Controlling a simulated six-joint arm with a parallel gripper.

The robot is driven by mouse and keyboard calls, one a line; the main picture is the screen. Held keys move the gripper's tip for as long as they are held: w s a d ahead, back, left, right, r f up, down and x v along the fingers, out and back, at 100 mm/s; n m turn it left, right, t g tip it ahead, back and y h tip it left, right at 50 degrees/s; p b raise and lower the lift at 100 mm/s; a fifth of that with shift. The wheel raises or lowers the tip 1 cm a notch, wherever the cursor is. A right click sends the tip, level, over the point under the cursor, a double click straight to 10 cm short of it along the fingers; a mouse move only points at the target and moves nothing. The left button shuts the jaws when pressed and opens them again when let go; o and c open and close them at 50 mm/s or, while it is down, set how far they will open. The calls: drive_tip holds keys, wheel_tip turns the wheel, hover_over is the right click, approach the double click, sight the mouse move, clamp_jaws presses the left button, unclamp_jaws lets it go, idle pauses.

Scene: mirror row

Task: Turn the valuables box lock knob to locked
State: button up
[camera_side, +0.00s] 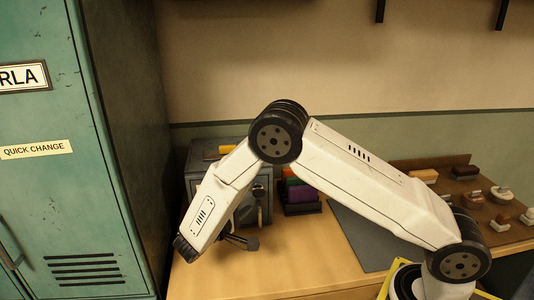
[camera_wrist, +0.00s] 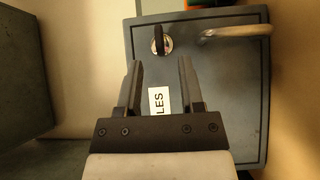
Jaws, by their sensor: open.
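The valuables box (camera_side: 204,156) is a grey metal box at the back left of the table, largely hidden behind my arm in the side view. In the wrist view its door (camera_wrist: 240,90) fills the right half, with a white label ending in "LES" partly covered by my gripper. The lock knob (camera_wrist: 161,40) is a dark bar on a round silver plate, near the door's upper left. My gripper (camera_wrist: 160,65) is open, its two dark fingers pointing at the knob with a gap below it, and nothing between them. In the side view my gripper (camera_side: 240,241) is in front of the box.
A lever handle (camera_wrist: 237,32) sits right of the knob. A green locker (camera_side: 70,180) stands close on the left. Colourful items in a dark holder (camera_side: 302,194) stand right of the box. A grey mat (camera_side: 355,235) and a brown tray with several small objects (camera_side: 465,215) lie farther right.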

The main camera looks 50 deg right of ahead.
sight(259, 192)
drive_tip(key=shift+d, duration=3)
clamp_jaws()
